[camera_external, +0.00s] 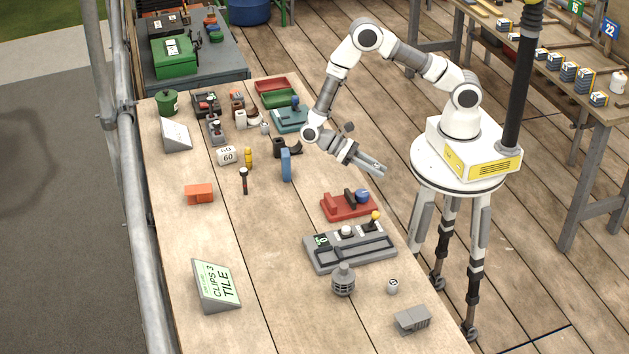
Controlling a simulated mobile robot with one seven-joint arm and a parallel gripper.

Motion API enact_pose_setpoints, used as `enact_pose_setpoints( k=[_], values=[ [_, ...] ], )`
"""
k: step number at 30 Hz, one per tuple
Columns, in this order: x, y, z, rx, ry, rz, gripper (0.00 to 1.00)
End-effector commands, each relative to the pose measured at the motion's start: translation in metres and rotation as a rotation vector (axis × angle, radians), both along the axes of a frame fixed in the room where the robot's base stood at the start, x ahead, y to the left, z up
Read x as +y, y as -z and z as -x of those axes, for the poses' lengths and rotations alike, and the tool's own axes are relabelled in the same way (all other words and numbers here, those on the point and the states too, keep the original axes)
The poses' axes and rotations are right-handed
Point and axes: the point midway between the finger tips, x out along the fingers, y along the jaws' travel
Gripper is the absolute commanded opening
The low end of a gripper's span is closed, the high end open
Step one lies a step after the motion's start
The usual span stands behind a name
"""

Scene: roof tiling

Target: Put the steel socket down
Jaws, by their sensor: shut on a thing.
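My gripper (378,169) is over the right part of the wooden workbench (270,265), left of my base, with its fingers pointing right and slightly down. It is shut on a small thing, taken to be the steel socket. The fingers hide most of it, so its outline and tilt cannot be told. The gripper appears to be above the bench top near its right edge; the exact height is unclear. A small grey cylinder with a dark mark (393,286) stands near the front right of the bench.
A red fixture (348,206) with a blue knob and a grey panel (350,248) with a yellow-knobbed lever lie in front of the gripper. A ribbed grey part (343,279) and a grey block (411,320) stand nearer. A blue upright piece (286,165) is left. Bare wood lies at centre front.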

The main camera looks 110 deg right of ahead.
Motion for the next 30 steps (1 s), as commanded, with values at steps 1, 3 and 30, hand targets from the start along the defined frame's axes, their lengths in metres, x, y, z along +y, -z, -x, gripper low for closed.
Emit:
enact_pose_setpoints(
  k=[1, 3, 30],
  values=[
    [0.011, -0.003, -0.01, -0.002, 0.09, 0.0, 0.0],
    [0.026, -0.009, -0.027, -0.003, 0.212, 0.0, 0.0],
    [0.075, -0.074, -0.32, -0.005, 1.26, 0.001, 0.0]
  ],
)
